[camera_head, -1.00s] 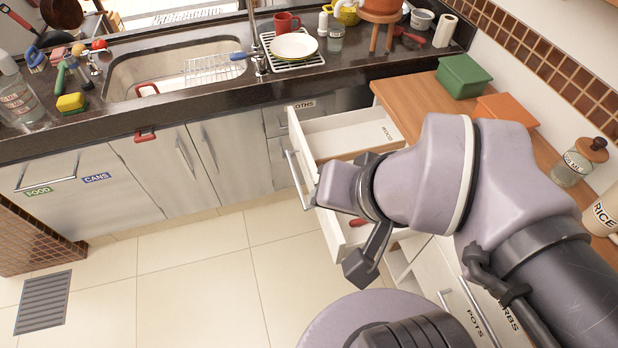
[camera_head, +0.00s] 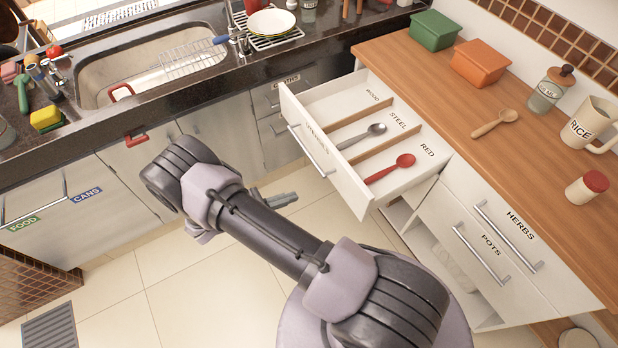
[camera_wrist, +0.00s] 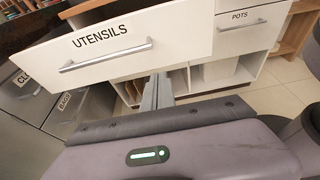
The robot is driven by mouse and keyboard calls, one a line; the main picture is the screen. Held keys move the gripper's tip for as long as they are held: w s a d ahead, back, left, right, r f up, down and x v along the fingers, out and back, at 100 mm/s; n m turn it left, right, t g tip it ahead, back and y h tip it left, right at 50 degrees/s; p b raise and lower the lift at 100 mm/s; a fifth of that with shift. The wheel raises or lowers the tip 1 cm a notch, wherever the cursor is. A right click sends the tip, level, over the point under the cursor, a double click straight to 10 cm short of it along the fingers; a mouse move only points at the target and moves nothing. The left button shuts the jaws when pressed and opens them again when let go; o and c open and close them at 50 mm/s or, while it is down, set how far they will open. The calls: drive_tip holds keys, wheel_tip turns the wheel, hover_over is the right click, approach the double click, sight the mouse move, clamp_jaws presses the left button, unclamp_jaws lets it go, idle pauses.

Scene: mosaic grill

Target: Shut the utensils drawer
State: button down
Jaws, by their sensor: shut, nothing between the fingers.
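The utensils drawer (camera_head: 299,101) is pulled out from under the wooden counter. Its white front, with a bar handle and the label UTENSILS, also shows in the wrist view (camera_wrist: 190,28). Inside, a steel spoon (camera_head: 362,136) lies in the STEEL compartment and a red spoon (camera_head: 390,170) in the RED one. The WOOD compartment looks empty. My gripper (camera_head: 290,199) is shut and empty, in front of the drawer and low by its front. In the wrist view its fingers (camera_wrist: 158,88) point at the lower edge of the drawer front; I cannot tell if they touch.
The POTS drawer (camera_head: 478,250) and HERBS drawer (camera_head: 505,235) appear shut at right. The CLOTHS drawer (camera_head: 285,90) is beside the open drawer.

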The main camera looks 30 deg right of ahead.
sight(337, 181)
drive_tip(key=b+x, duration=0.1)
drive_tip(key=x, duration=0.3)
drive_tip(key=b+x, duration=0.1)
drive_tip(key=x, duration=0.4)
drive_tip(key=b+x, duration=0.1)
drive_tip(key=x, duration=0.3)
drive_tip(key=shift+s+d+r, duration=0.1)
drive_tip(key=shift+d+r, duration=0.2)
drive_tip(key=shift+d, duration=0.45)
drive_tip(key=shift+d, duration=0.1)
